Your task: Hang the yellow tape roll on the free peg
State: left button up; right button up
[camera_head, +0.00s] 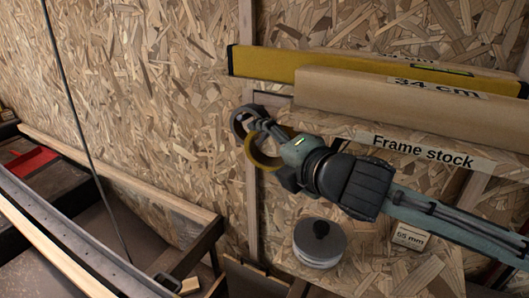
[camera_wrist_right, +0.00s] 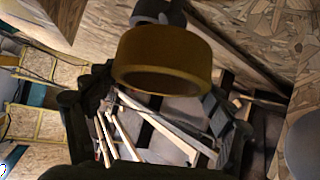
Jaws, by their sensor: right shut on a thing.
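The yellow tape roll (camera_head: 251,150) is at my right gripper (camera_head: 267,130), in front of the chipboard wall. In the right wrist view the roll (camera_wrist_right: 165,62) sits across the upper middle, beyond the dark fingers, and its open ring shows. My right gripper is shut on the roll. A dark grey ring (camera_head: 236,122), perhaps another roll, is just above and left of the yellow roll; whether they touch I cannot tell. A grey rounded thing (camera_wrist_right: 157,12) is behind the roll in the wrist view. No free peg shows clearly. My left gripper is not in view.
A yellow spirit level (camera_head: 290,66) and a long wooden piece marked 34 cm (camera_head: 390,103) lie above my right arm, by a "Frame stock" label (camera_head: 425,152). A round grey thing with a black knob (camera_head: 320,248) and a 55 mm block (camera_head: 409,238) are below.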

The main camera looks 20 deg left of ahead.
jog(key=w+d+f, duration=0.1)
jog(key=w, duration=0.7)
jog(key=shift+d+f, duration=0.25)
jog(key=shift+d, duration=0.05)
dwell(0.5)
dwell(0.6)
jog(key=o, duration=1.3)
jog(key=shift+c, duration=0.2)
jog(key=f+v, duration=0.3)
jog(key=v, duration=1.3)
jog(key=shift+s+d, duration=0.5)
jog(key=shift+d, duration=0.05)
